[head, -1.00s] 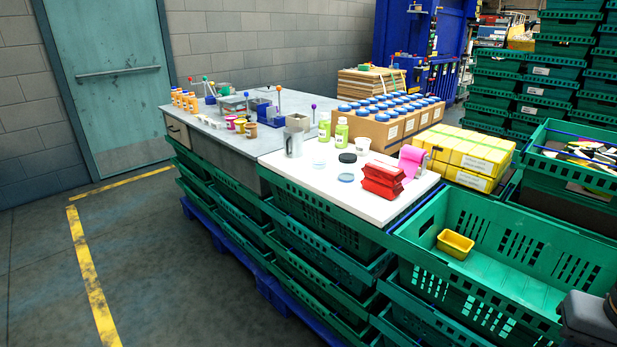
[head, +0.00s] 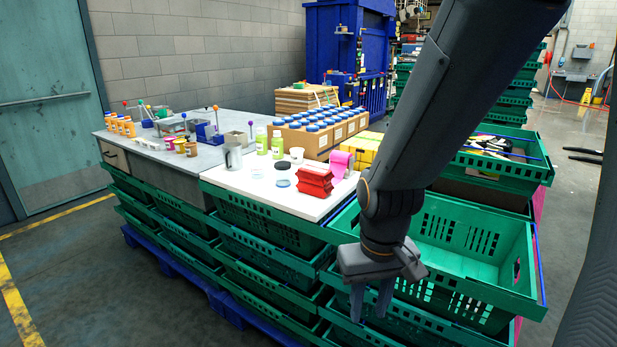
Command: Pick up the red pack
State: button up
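The red pack (head: 314,184) sits on the white tabletop (head: 247,182) near its front right corner. It looks like red shapes stacked on each other, and I cannot tell if it is one piece. My gripper (head: 370,312) points down in front of the green crates, lower and to the right of the red pack and apart from it. Its two fingers show a gap between them with nothing in it. My arm hides part of the green crate at the right.
A pink roll (head: 340,163) stands just behind the red pack. A dark lid (head: 283,165), a white cup (head: 297,155) and green bottles (head: 277,145) stand to its left and behind. A box of blue-capped bottles (head: 318,141) is at the back. An open green crate (head: 480,237) lies right of the tabletop.

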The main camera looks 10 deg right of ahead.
aim_at(314, 175)
jog(key=u, duration=1.75)
jog(key=i, duration=1.35)
jog(key=z, duration=3.7)
